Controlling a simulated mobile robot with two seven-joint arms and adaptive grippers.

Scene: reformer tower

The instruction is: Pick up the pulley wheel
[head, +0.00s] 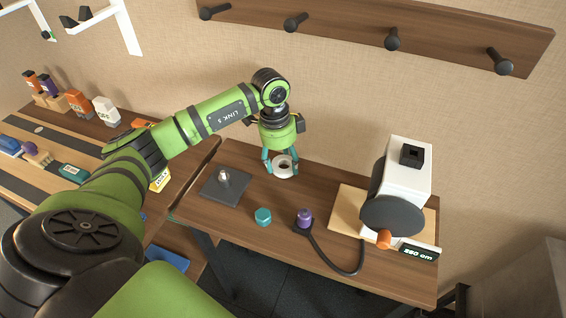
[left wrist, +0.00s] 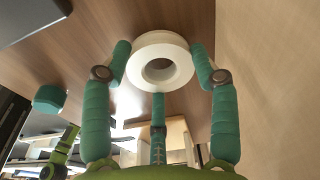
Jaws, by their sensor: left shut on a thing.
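The pulley wheel (head: 289,172) is a white ring with a hole in its middle. It is at the back of the wooden table, near the wall. My left gripper (head: 281,160) points down over it, with its teal fingers closed around the rim. In the left wrist view, the pulley wheel (left wrist: 160,57) sits between the teal fingers of my left gripper (left wrist: 158,75). I cannot tell whether the wheel touches the table. My right gripper is not in view.
A dark square plate with a peg (head: 225,190) lies left of the wheel. A teal cap (head: 263,216) and a purple-topped handle (head: 304,217) with a cable are in front. A white machine with a dark disc (head: 391,216) stands right. Dark pegs line the wall rail (head: 345,27).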

